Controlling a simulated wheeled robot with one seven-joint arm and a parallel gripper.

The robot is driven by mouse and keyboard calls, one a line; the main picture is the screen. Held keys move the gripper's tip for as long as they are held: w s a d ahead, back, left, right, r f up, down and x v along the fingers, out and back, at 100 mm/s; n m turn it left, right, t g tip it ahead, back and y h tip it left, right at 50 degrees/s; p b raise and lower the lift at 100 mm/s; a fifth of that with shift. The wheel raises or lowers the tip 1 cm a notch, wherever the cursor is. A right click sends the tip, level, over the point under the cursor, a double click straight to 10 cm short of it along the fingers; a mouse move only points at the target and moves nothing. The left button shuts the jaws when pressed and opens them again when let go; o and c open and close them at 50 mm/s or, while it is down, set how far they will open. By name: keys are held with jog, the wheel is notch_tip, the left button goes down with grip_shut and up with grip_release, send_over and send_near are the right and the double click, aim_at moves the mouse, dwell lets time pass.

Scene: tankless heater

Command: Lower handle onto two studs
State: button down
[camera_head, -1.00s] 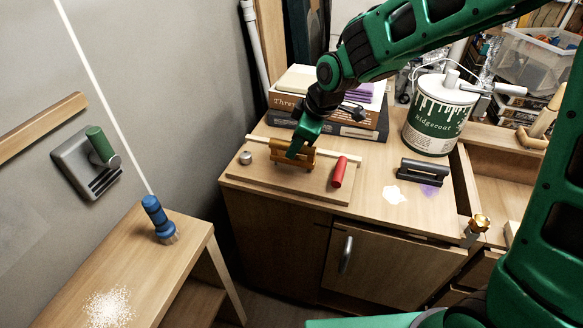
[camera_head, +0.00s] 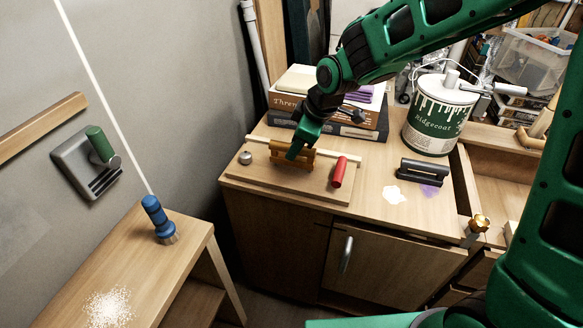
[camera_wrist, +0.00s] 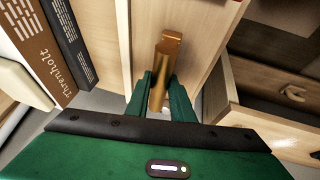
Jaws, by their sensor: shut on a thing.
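The handle (camera_head: 305,156) is a brass-coloured bar with end feet, over the wooden board (camera_head: 260,182) on the cabinet top. My gripper (camera_head: 296,152) is shut on it from above. In the wrist view the handle (camera_wrist: 161,78) runs between the two green fingers of my gripper (camera_wrist: 162,98). The studs cannot be made out; the handle and gripper may cover them. I cannot tell whether the handle touches the board.
On the board are a round metal knob (camera_head: 246,158) at left and a red cylinder (camera_head: 339,172) at right. A dark handle-shaped piece (camera_head: 423,172) lies to the right.

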jog(key=shift+f, duration=0.8)
dwell(0.8)
jog(key=c, duration=1.5)
grip_release()
jog(key=shift+o, duration=0.2)
jog(key=v, duration=1)
jog(key=shift+r, duration=0.3)
jog(key=shift+d, duration=0.1)
